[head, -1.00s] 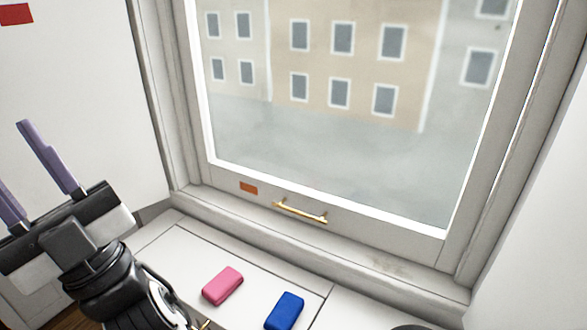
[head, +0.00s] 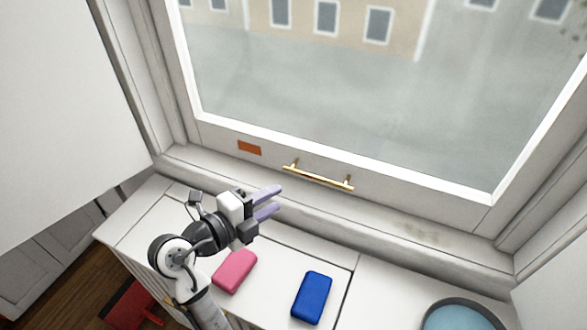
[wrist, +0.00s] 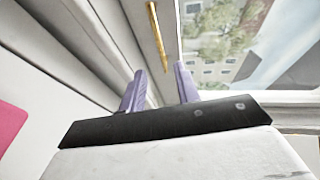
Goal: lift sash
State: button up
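The sash (head: 400,180) is a white-framed window pane, its bottom rail low against the sill. A brass bar handle (head: 318,177) is fixed on that rail; it also shows in the wrist view (wrist: 158,38), ahead of the fingers. My gripper (head: 268,202) has two purple fingers, apart and empty, pointing right in the head view. It is left of and below the handle in the picture, not touching it. In the wrist view my gripper (wrist: 160,88) has a clear gap between the fingertips, with the handle's near end showing above that gap.
A pink block (head: 235,271) and a blue block (head: 312,297) lie on the white counter (head: 345,310) below the sill. A round blue-filled bowl (head: 460,318) stands at the lower right. An orange tag (head: 249,148) is on the rail left of the handle. White panels flank both sides.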

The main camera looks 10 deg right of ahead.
aim_at(315, 179)
jog(key=p+x, duration=0.1)
jog(key=x, duration=0.3)
jog(key=p+x, duration=0.2)
jog(key=x, duration=0.2)
jog(key=p+x, duration=0.1)
jog(key=x, duration=0.3)
jog(key=shift+s+d, duration=0.2)
jog(key=shift+d, duration=0.15)
jog(key=shift+w+d+f+p, duration=0.3)
jog(key=shift+w+d, duration=0.1)
jog(key=shift+d, duration=0.15)
jog(key=shift+c, duration=0.4)
grip_shut()
